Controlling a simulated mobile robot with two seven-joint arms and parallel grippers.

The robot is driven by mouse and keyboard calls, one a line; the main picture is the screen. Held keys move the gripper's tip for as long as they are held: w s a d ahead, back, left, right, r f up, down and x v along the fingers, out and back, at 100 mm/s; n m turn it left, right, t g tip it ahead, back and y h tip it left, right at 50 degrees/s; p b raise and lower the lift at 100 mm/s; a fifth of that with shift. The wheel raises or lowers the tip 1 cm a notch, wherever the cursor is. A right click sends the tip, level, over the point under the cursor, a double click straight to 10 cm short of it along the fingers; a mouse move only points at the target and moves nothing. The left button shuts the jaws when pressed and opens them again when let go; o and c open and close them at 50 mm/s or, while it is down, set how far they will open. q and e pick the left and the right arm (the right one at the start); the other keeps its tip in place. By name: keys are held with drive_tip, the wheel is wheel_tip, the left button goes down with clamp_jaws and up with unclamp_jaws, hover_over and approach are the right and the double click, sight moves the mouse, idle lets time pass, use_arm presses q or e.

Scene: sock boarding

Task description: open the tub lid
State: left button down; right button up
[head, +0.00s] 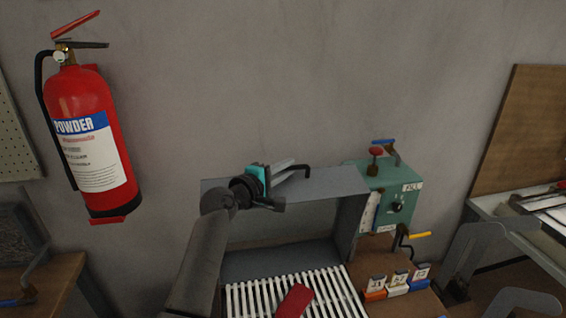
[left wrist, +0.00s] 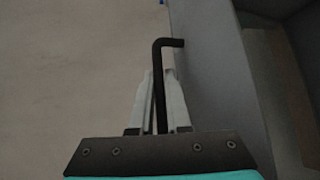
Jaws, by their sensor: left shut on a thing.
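The tub (head: 350,222) is a grey box standing against the wall, its front side open toward me. A flat grey panel (head: 335,182), apparently its lid, spans the top; I cannot tell its exact tilt. A black bent handle (head: 305,168) sticks out at the panel's back edge. My left gripper (head: 288,166) reaches over the panel and is shut on this handle. In the left wrist view, the handle (left wrist: 160,75) runs between the two pale fingers (left wrist: 158,110), and its bent end meets the grey panel (left wrist: 205,60). My right gripper is not in view.
A white slatted rack (head: 258,298) with a red item (head: 295,300) lies before the tub. A green control box (head: 400,205) adjoins its right. Labelled small boxes (head: 398,287) and grey flat forms (head: 478,258) stand right. A fire extinguisher (head: 85,120) hangs left.

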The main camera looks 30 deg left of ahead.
use_arm(q)
drive_tip(key=shift+s+d, duration=0.15)
drive_tip(key=shift+s, duration=0.05)
drive_tip(key=shift+w, duration=0.1)
drive_tip(key=c, duration=1.2)
unclamp_jaws()
drive_tip(key=v, duration=1.5)
drive_tip(key=shift+f, duration=0.1)
